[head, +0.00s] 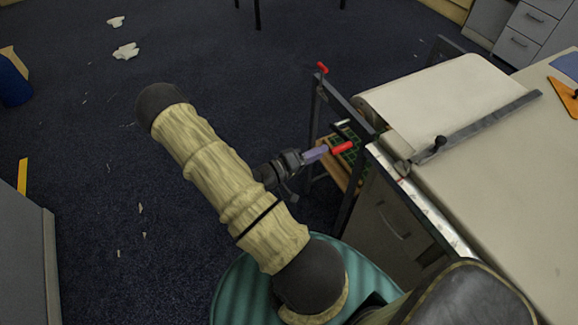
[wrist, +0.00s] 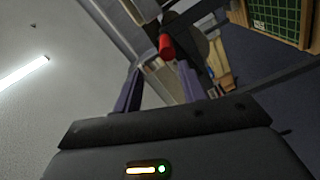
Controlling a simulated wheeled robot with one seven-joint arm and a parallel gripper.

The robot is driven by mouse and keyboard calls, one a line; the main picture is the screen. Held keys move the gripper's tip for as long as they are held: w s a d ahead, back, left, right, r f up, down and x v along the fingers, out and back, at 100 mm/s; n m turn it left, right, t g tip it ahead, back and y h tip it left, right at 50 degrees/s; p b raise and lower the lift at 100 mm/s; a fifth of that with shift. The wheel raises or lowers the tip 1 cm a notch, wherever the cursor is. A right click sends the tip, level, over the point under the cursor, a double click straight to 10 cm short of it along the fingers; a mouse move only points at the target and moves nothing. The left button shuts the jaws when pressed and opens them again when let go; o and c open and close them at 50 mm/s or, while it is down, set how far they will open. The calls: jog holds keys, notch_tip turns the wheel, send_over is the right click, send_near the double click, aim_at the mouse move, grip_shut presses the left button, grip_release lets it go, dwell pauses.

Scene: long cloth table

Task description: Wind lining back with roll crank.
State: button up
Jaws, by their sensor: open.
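The lining (head: 440,100) is a cream sheet lying over the far end of the long cloth table, curving down at its left edge. A red crank handle (head: 342,147) sticks out beside the table's left end; a red grip also shows in the wrist view (wrist: 166,46). My gripper (head: 324,151) is open, its purple fingers pointing at this handle with the tips close to it. In the wrist view the red grip appears between and just beyond the fingertips (wrist: 159,72), nearer the right finger. Contact cannot be told. The crank's arm and roll axle are mostly hidden.
A second red handle (head: 322,68) stands atop the dark frame at the table's far corner. Drawers (head: 395,225) sit below the table end. Open carpet (head: 80,130) lies to the left, with paper scraps (head: 125,51).

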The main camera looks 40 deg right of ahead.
jog(key=v, duration=0.9)
jog(key=shift+b, duration=0.4)
jog(key=shift+a, duration=0.1)
jog(key=shift+c, duration=0.2)
jog(key=c, duration=0.3)
jog(key=shift+w+f, duration=0.1)
jog(key=shift+w, duration=0.3)
jog(key=c, duration=0.4)
jog(key=w+a+t+y, duration=0.1)
jog(key=w+t+y, duration=0.1)
jog(key=w+a+f+t+y, duration=0.1)
jog(key=w+t+y, duration=0.1)
jog(key=w, duration=0.1)
jog(key=w+a+t+y, duration=0.1)
jog(key=w+t+y, duration=0.1)
jog(key=w, duration=0.1)
jog(key=shift+w+a+f, duration=0.25)
jog(key=shift+f, duration=0.1)
grip_shut()
jog(key=w+a+r+n+t+y, duration=0.1)
jog(key=a+r+n+t+y, duration=0.1)
jog(key=a+r+y, duration=0.45)
jog(key=a+r+n+t+y, duration=0.15)
jog(key=a+y, duration=0.25)
jog(key=a, duration=0.5)
jog(key=s+a+r+n+g, duration=0.1)
jog(key=s+r+n+g, duration=0.1)
jog(key=s+r, duration=0.4)
jog(key=s+n+y, duration=0.1)
jog(key=s, duration=0.2)
